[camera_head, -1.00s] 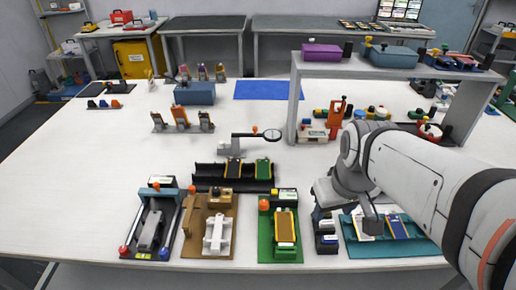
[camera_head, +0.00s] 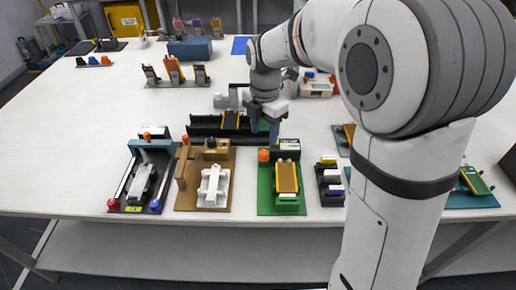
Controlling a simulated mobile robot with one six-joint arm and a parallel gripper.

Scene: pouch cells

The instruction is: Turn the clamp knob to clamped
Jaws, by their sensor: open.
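Several fixtures stand along the front of the table, and which knob is the clamp knob is not marked clearly. The green fixture (camera_head: 264,205) holds a yellow-framed cell (camera_head: 287,177) and has an orange knob (camera_head: 264,155) at its back left. The dark fixture (camera_head: 129,196) at the left has a teal bridge, an orange knob (camera_head: 147,135) on top, and red (camera_head: 113,204) and blue (camera_head: 155,206) front knobs. The brown fixture (camera_head: 205,207) holds a white part. My gripper (camera_head: 273,134) is open, pointing down just behind the green fixture; its fingertips are small and partly unclear.
A black tray (camera_head: 205,131) with cells lies behind the fixtures, close to my gripper. A small dark rack (camera_head: 330,200) stands right of the green fixture. My arm hides much of the right side.

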